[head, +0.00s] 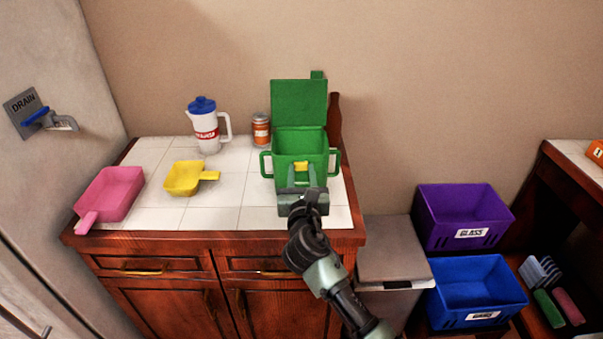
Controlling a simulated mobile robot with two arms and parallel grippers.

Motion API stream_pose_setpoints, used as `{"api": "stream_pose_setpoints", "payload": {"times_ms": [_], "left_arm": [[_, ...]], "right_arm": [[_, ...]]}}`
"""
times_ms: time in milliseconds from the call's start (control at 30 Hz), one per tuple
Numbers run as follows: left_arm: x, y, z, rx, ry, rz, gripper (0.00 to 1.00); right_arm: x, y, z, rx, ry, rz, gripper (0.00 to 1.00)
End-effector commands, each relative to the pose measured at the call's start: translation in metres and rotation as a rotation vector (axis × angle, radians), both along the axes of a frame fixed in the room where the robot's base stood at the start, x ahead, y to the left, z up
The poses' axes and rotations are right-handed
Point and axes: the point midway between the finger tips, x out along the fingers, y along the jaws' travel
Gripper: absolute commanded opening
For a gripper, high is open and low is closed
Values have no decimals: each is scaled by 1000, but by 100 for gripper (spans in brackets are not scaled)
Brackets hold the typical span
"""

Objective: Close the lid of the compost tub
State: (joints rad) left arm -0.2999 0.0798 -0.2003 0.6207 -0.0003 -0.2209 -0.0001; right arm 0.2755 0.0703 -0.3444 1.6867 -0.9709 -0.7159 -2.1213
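The green compost tub (315,146) stands on the white tiled counter, with a handle on each side. Its lid (299,103) stands open, upright at the back of the tub. A small yellow piece (301,166) shows at the tub's front, and I cannot tell if it is a latch. My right gripper (302,176) is in front of the tub, its two fingers apart and pointing towards it, just below the yellow piece. The gripper hides part of the tub's lower front. I cannot tell if it touches the tub. My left gripper is out of view.
A white jug with a blue lid (206,123) and an orange can (261,130) stand left of the tub. A yellow scoop (184,178) and a pink dustpan (111,193) lie further left. Purple (463,215) and blue (477,290) bins stand right, beside a grey bin (391,250).

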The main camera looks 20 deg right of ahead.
Motion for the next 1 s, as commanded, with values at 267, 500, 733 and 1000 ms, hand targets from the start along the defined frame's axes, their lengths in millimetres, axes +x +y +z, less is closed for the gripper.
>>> {"api": "stream_pose_setpoints", "payload": {"times_ms": [267, 500, 733, 1000], "left_arm": [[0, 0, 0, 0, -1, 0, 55], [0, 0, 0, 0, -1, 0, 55], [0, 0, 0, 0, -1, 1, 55], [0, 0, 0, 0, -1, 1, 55]], "right_arm": [[0, 0, 0, 0, 0, 0, 0], [0, 0, 0, 0, 1, 0, 0], [0, 0, 0, 0, 1, 0, 0], [0, 0, 0, 0, 1, 0, 0]]}}
